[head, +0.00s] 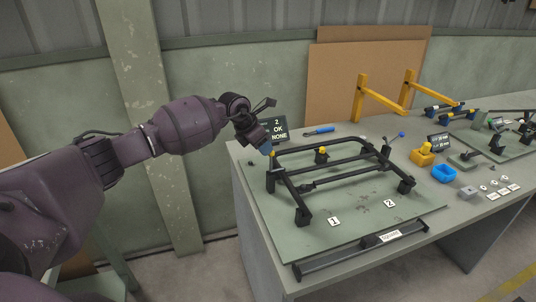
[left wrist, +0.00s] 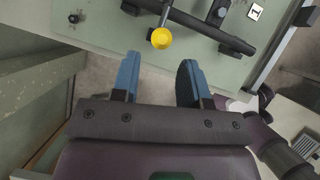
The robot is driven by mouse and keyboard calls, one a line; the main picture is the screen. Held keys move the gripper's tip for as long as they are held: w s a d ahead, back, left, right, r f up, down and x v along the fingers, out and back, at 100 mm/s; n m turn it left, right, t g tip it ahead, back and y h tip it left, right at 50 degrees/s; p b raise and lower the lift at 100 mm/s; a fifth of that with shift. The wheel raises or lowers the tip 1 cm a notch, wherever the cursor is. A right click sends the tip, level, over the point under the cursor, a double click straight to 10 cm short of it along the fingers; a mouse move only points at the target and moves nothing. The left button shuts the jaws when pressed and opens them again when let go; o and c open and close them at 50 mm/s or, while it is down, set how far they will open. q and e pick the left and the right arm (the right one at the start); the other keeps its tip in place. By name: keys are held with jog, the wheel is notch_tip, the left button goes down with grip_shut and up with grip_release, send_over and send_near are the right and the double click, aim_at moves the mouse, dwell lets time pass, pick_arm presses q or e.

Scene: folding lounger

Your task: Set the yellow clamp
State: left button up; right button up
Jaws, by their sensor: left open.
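A round yellow clamp knob (left wrist: 161,38) sits by a dark bar of the black lounger frame (left wrist: 205,28) in the left wrist view. In the head view a small yellow spot (head: 272,154) shows at the frame's left corner, just beside my left gripper (head: 265,147). Another yellow-topped clamp (head: 321,151) stands at the frame's back. My left gripper also shows in the left wrist view (left wrist: 160,58). Its blue fingers are apart with nothing between them, and the yellow knob lies just beyond the tips, apart from them. My right gripper is not in view.
The black frame lies on a green board (head: 350,222) with label plates 1 and 2. A display (head: 279,130) reads "2 OK NONE" behind it. A blue bin (head: 444,173) and a yellow block (head: 422,157) stand to the right. Yellow posts (head: 360,98) rise at the back.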

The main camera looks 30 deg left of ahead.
pick_arm(q)
jog(key=v, duration=0.3)
jog(key=shift+s+a+r, duration=0.1)
jog(key=shift+s+r, duration=0.05)
jog(key=shift+r, duration=0.2)
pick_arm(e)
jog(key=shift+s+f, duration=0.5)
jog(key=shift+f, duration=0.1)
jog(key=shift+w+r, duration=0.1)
